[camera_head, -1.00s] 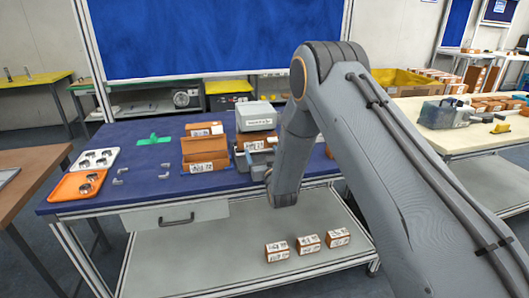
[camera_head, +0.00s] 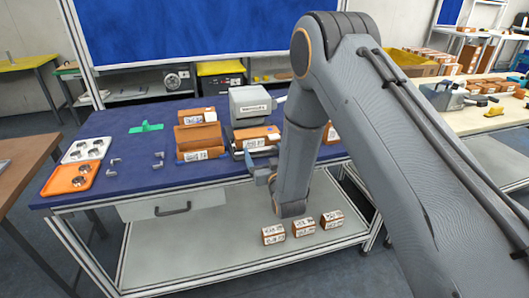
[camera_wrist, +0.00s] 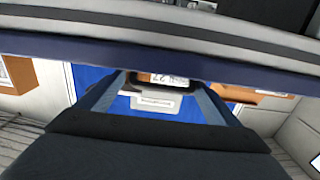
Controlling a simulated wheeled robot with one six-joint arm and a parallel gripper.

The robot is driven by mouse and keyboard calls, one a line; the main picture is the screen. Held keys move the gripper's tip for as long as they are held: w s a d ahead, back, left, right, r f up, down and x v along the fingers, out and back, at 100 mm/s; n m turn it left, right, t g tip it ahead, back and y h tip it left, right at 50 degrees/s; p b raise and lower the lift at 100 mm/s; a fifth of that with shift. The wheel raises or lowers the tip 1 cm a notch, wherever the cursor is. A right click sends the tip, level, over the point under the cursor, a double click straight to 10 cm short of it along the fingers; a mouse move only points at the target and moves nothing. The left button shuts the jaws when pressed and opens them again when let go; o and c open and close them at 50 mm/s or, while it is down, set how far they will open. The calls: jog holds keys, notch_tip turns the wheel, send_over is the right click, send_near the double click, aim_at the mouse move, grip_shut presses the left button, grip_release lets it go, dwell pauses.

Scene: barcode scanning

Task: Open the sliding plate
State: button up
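A grey machine (camera_head: 250,104) with a label stands on the blue table (camera_head: 110,180), and a brown labelled box (camera_head: 258,138) sits at its front. The machine also shows upside down in the wrist view (camera_wrist: 153,103). I cannot clearly make out the sliding plate; it may be among the grey parts low on the machine. My gripper (camera_head: 256,164) is at the table's front edge, just before the machine, partly hidden by my arm. In the wrist view its two blue-grey fingers stand wide apart with nothing held between them. I cannot tell if they touch anything.
Brown boxes (camera_head: 200,138) stand left of the machine. An orange tray (camera_head: 72,178), a white tray (camera_head: 88,150) and a green piece (camera_head: 146,127) lie further left. Three boxes (camera_head: 302,228) sit on the lower shelf. A drawer (camera_head: 170,205) is under the tabletop.

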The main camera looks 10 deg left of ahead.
jog(key=shift+s, duration=0.2)
jog(key=b+v, duration=0.2)
jog(key=v, duration=0.5)
jog(key=shift+s, duration=0.2)
jog(key=shift+d, duration=0.15)
jog(key=s+d+m+g+h, duration=0.2)
jog(key=d+g+h, duration=0.4)
jog(key=d, duration=1)
jog(key=s+d+r+m+g, duration=0.1)
jog(key=s+d+g, duration=0.3)
jog(key=s, duration=0.8)
jog(key=s+d+r+m+g+h, duration=0.1)
jog(key=s+d+r+m+g, duration=0.1)
jog(key=s+d+g, duration=0.3)
jog(key=s+d+r, duration=0.1)
jog(key=s+d, duration=0.3)
jog(key=s, duration=0.3)
jog(key=shift+d+g+h, duration=0.3)
jog(key=shift+r, duration=0.1)
